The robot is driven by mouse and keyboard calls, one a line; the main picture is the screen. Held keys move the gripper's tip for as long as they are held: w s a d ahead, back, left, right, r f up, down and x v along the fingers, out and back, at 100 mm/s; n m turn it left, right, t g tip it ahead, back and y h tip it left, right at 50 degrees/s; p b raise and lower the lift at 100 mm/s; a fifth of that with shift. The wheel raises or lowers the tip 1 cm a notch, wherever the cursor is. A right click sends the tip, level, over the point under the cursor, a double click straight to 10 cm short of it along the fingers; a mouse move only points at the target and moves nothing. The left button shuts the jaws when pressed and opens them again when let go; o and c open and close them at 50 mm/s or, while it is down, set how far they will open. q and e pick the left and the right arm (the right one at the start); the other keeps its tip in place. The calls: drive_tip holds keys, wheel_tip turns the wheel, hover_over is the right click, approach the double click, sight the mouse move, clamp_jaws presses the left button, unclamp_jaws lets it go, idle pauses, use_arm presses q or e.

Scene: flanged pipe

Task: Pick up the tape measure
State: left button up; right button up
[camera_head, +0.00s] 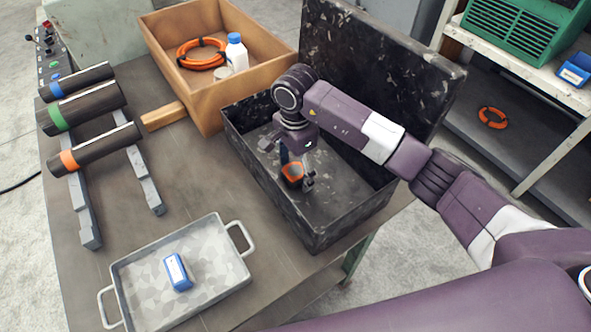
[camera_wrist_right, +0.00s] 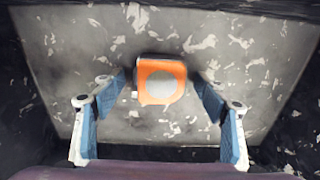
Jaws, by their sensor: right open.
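The tape measure, orange with a grey round face, (camera_head: 292,172) lies inside the black open toolbox (camera_head: 262,193). It also shows in the right wrist view (camera_wrist_right: 161,82), between and just beyond the fingertips. My right gripper (camera_head: 296,178) reaches down into the toolbox above the tape measure. In the right wrist view its two blue-padded fingers (camera_wrist_right: 162,92) are spread wide, with a gap on either side of the tape measure. Part of the tape measure is hidden by the gripper in the head view. My left gripper is not in view.
The toolbox walls and raised lid (camera_head: 385,70) surround my right gripper. A wooden crate (camera_head: 205,105) holds an orange cable coil and a white bottle. A metal tray (camera_head: 215,285) holds a blue device (camera_head: 178,272). Banded pipes (camera_head: 95,148) rest on supports at the left.

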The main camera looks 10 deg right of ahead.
drive_tip(key=shift+f, duration=0.2)
drive_tip(key=c, duration=1.5)
drive_tip(key=shift+o, duration=0.2)
drive_tip(key=shift+r, duration=0.1)
